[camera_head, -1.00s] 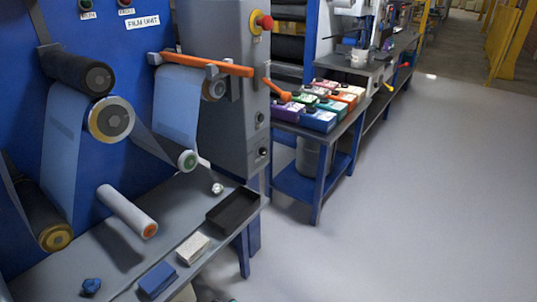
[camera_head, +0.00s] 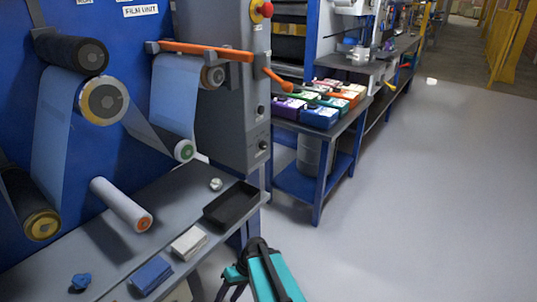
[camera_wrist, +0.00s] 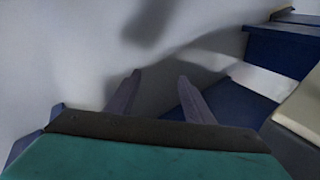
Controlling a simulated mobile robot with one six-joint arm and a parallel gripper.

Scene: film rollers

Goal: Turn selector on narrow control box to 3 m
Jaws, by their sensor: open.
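A tall narrow grey control box (camera_head: 225,105) stands beside the blue film unit in the head view. A red emergency stop (camera_head: 265,9) is near its top. Its narrow side carries two small dark round controls, an upper one (camera_head: 262,110) and a lower one (camera_head: 263,144); their markings are too small to read, and I cannot tell which is the selector. My gripper (camera_wrist: 158,74) is open and empty in the wrist view, over grey surface with blue parts to the right. In the head view my teal arm shows low, in front of the bench and apart from the box.
A grey bench with a black tray (camera_head: 232,205), a white block (camera_head: 189,243), a blue block (camera_head: 151,274) and a blue knob-like piece (camera_head: 80,282) lies below the rollers. An orange bar (camera_head: 206,51) crosses before the box.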

